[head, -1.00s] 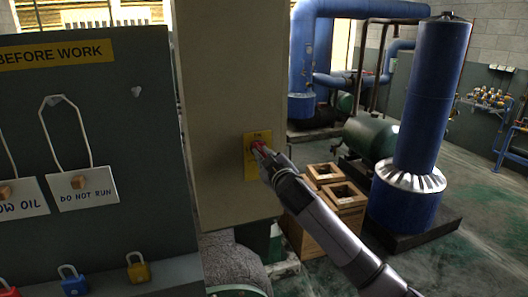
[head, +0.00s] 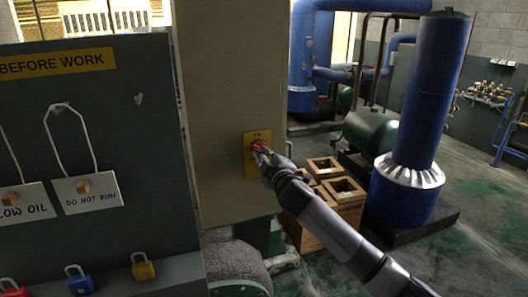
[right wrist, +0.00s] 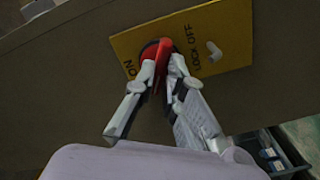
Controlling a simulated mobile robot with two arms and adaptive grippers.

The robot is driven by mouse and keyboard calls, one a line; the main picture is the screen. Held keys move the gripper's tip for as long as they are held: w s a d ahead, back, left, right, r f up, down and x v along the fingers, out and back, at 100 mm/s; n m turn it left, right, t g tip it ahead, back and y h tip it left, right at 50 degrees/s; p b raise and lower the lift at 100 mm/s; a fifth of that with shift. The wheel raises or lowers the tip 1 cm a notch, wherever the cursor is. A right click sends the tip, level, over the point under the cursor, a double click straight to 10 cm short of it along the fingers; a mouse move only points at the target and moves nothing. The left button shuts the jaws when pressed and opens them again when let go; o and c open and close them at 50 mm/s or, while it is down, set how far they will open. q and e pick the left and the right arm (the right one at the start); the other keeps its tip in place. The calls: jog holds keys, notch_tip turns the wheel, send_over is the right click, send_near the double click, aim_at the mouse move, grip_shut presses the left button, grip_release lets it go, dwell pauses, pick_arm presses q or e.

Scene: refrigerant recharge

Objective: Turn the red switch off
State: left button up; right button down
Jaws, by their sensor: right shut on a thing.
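The red switch (head: 259,145) sits on a yellow plate (head: 250,168) on the side of a tall beige panel. In the right wrist view, the red switch (right wrist: 156,58) is a knob between my fingertips, and the yellow plate (right wrist: 222,32) reads ON on one side and LOCK OFF on the other. My right gripper (head: 264,158) is shut on the red switch; both fingers (right wrist: 163,68) press its sides and partly hide it. The knob's exact angle is hard to tell. My left gripper is not in view.
A dark board (head: 90,140) with DO NOT RUN and LOW OIL tags and several padlocks stands at left. Wooden crates (head: 335,205), a green tank (head: 370,135) and a blue cylinder (head: 425,110) stand on the floor at right.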

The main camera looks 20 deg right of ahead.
jog(key=shift+f+n+p, duration=0.15)
jog(key=shift+n+p, duration=0.25)
jog(key=shift+n, duration=0.6)
jog(key=n+p, duration=0.2)
jog(key=n, duration=0.1)
jog(key=c, duration=2)
grip_release()
jog(key=shift+c, duration=0.2)
jog(key=shift+o, duration=1.4)
jog(key=shift+s, duration=0.1)
